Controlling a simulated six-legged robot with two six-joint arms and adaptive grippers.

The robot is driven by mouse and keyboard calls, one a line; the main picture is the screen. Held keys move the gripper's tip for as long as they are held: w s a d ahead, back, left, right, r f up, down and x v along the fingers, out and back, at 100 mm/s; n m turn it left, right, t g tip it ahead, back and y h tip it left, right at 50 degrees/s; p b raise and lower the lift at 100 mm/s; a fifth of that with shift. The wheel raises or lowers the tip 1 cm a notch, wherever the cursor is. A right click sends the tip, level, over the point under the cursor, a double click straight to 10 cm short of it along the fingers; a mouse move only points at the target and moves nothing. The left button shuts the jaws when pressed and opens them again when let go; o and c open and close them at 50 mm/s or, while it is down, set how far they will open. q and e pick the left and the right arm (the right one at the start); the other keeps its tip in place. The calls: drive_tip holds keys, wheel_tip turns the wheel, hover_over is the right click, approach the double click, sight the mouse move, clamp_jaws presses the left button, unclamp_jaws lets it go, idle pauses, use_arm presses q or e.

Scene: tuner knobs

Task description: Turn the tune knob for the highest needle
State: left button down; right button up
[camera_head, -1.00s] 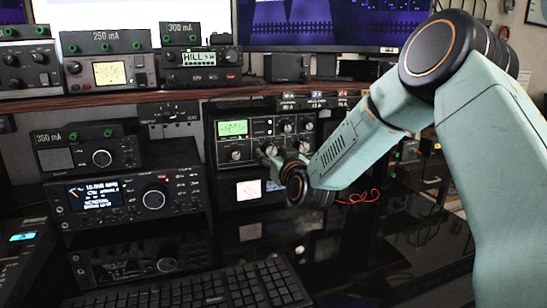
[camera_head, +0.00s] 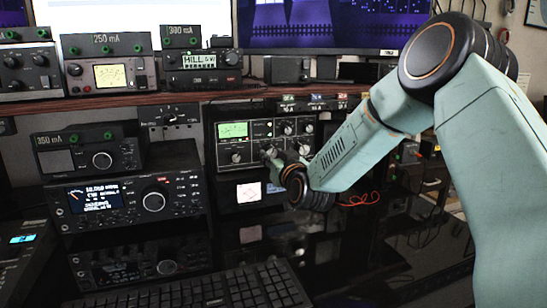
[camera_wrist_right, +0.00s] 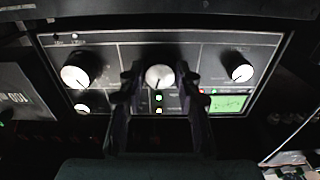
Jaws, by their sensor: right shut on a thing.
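The tuner (camera_head: 262,128) is a dark box with a grey front panel, several white-capped knobs and a lit green needle meter (camera_head: 233,130). In the right wrist view the tuner panel (camera_wrist_right: 118,52) appears upside down, with the green meter (camera_wrist_right: 228,103) at lower right. My right gripper (camera_head: 270,158) is at the panel's lower middle. In the right wrist view its two fingers (camera_wrist_right: 158,80) are shut on a round silver-faced knob (camera_wrist_right: 159,75), one on each side. The needle is too small to read. My left gripper is out of view.
Other knobs (camera_wrist_right: 76,76) (camera_wrist_right: 242,73) sit close on both sides of the held one. A radio (camera_head: 128,200) stands left of the tuner. A keyboard (camera_head: 200,290) lies in front, and a wooden shelf (camera_head: 120,100) with more equipment runs above.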

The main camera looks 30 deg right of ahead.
drive_tip(key=shift+m, duration=1.9)
drive_tip(key=o, duration=1.1)
drive_tip(key=shift+o, duration=0.2)
drive_tip(key=shift+s, duration=0.1)
drive_tip(key=v, duration=1.2)
drive_tip(key=shift+p, duration=0.3)
